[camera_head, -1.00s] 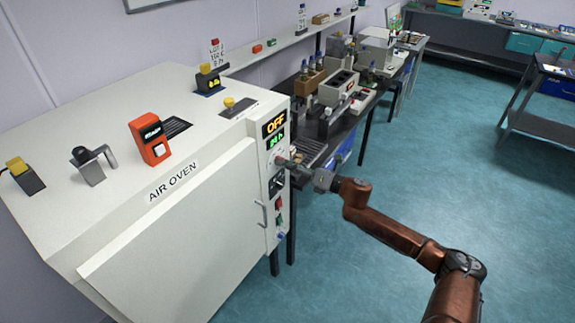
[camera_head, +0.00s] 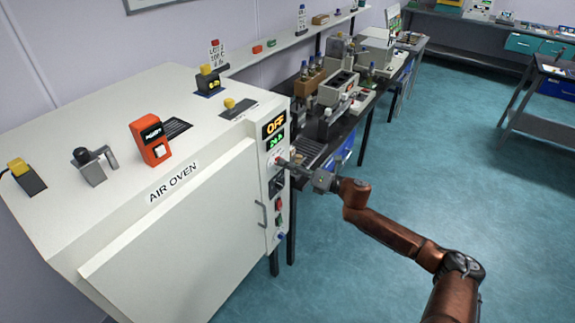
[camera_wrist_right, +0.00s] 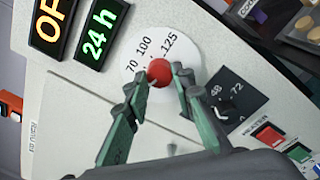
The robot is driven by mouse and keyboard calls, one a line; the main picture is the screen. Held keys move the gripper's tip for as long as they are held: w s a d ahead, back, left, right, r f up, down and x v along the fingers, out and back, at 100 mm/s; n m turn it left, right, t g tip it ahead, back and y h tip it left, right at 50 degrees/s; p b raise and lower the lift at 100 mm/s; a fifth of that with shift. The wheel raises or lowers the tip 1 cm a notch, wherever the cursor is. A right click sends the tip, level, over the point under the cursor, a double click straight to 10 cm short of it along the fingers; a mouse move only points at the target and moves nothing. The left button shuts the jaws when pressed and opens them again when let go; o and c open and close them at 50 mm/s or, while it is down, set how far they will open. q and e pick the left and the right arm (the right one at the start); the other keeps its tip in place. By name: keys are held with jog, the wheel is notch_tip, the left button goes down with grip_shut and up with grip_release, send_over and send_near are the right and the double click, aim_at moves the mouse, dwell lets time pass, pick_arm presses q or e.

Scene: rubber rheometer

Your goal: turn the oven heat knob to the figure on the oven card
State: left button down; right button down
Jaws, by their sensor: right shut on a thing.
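The air oven (camera_head: 165,235) stands at the left with a control strip on its right edge. In the right wrist view, the red heat knob (camera_wrist_right: 159,72) sits on a white dial (camera_wrist_right: 133,62) marked 70, 100 and 125. My right gripper (camera_head: 284,161) is at this knob; in the wrist view its fingers (camera_wrist_right: 158,80) are shut on the knob from both sides. I cannot tell which figure the knob points to. A small card (camera_head: 215,52) stands behind the oven top; it seems to read LOT 2, 100 C, but is blurred. My left gripper is not in view.
An orange OFF display (camera_wrist_right: 48,25) and a green 24 h display (camera_wrist_right: 101,33) are beside the dial. A black dial (camera_wrist_right: 232,98) with 48 and 72 and a red switch (camera_wrist_right: 268,134) lie on the other side. A bench with instruments (camera_head: 335,100) stands behind.

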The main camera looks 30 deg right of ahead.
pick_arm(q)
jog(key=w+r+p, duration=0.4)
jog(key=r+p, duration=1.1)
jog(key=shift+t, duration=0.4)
pick_arm(e)
jog(key=shift+m+t+h, duration=0.2)
jog(key=shift+m+t, duration=0.05)
jog(key=shift+m, duration=4.8)
jog(key=shift+m+t+h, duration=0.2)
jog(key=shift+m+t, duration=0.05)
jog(key=shift+m, duration=4.8)
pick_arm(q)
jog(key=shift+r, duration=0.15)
pick_arm(e)
jog(key=c, duration=1.7)
grip_release()
jog(key=shift+o, duration=0.2)
jog(key=v, duration=1.2)
